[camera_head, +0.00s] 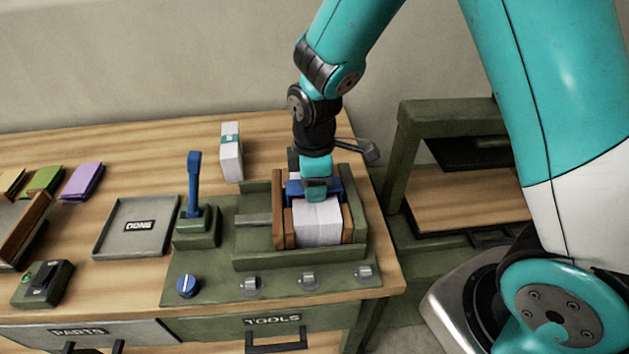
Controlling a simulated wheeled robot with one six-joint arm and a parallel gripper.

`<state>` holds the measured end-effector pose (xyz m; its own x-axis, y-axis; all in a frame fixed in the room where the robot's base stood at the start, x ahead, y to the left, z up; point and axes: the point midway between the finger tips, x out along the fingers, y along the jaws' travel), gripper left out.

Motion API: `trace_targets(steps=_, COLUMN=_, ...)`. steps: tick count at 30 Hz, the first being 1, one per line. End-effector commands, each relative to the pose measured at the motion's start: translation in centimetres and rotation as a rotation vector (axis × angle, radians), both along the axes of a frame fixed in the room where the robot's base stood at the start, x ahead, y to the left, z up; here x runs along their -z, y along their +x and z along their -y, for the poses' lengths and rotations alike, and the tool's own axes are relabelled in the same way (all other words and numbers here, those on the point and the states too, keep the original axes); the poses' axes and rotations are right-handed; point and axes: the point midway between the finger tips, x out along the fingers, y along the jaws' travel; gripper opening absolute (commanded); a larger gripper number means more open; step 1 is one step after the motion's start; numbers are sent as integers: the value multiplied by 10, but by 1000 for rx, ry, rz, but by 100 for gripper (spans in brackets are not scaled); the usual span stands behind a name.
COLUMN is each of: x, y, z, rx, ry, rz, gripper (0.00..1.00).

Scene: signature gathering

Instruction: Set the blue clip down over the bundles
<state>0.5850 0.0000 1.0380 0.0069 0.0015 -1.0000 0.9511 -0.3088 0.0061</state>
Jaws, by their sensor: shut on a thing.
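The blue clip (294,188) is at the back part of the green press fixture, partly hidden behind my gripper. My gripper (316,190) points down and is shut on the blue clip. The white paper bundles (318,226) stand between brown wooden side blocks (279,205) in the fixture, in front of and under the clip. The clip looks to be at the height of the bundles' top. I cannot tell whether it touches them.
A blue-handled lever (194,185) stands upright left of the fixture (220,265). A white banded stack (231,152) stands behind. A grey DONE tray (135,228), coloured booklets (82,181) and a small switch box (43,283) are further left. Bare wood shows at the back left.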

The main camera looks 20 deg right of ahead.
Motion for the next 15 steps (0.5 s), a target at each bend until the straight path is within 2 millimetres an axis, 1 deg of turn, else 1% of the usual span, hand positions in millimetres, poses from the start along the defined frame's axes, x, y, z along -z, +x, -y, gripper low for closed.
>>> trace_targets(steps=1, x=6, y=-2, z=0, rx=0, ry=-1, rz=-6, gripper=18)
trace_targets(steps=15, x=11, y=-3, z=1, rx=0, ry=-2, rz=-10, gripper=18)
